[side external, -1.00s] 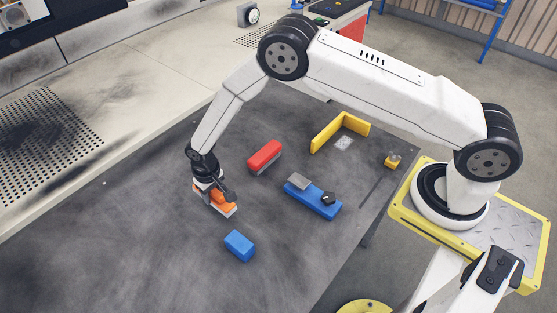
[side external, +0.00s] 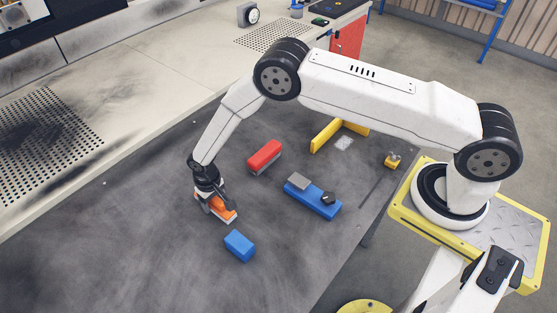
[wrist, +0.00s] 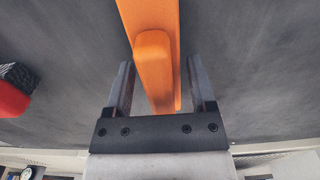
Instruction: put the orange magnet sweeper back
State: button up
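The orange magnet sweeper (side external: 224,212) lies on the dark table at the left of the work area, with a pale strip along its lower edge. My gripper (side external: 216,204) is over it, pointing down, and partly hides it in the side view. In the wrist view, the orange sweeper (wrist: 152,55) runs between the two fingers of my gripper (wrist: 158,75), with a gap visible on each side. The gripper is open and the fingers do not appear to touch the sweeper.
A red block-like thing (side external: 264,154) with a grey underside lies behind the sweeper; a blue block (side external: 239,246) lies in front. A blue bar with grey and black parts (side external: 316,200), a yellow angle (side external: 325,136) and a small yellow piece (side external: 392,160) stand to the right. The front-left table is clear.

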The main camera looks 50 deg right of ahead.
jog(key=shift+o, duration=0.5)
jog(key=shift+r, duration=0.15)
notch_tip(320, 180, up, 11)
jog(key=shift+r, duration=0.5)
dwell(0.5)
jog(key=shift+r, duration=0.1)
jog(key=s+d+r+t, duration=0.1)
jog(key=s+d+r, duration=0.6)
jog(key=d+r, duration=0.35)
jog(key=s+d+r, duration=0.2)
jog(key=s+d, duration=0.1)
jog(key=s, duration=0.4)
jog(key=s+d+r+t, duration=0.1)
jog(key=s+d+r, duration=0.2)
jog(key=s, duration=0.4)
jog(key=shift+d+t, duration=0.25)
jog(key=shift+t, duration=0.05)
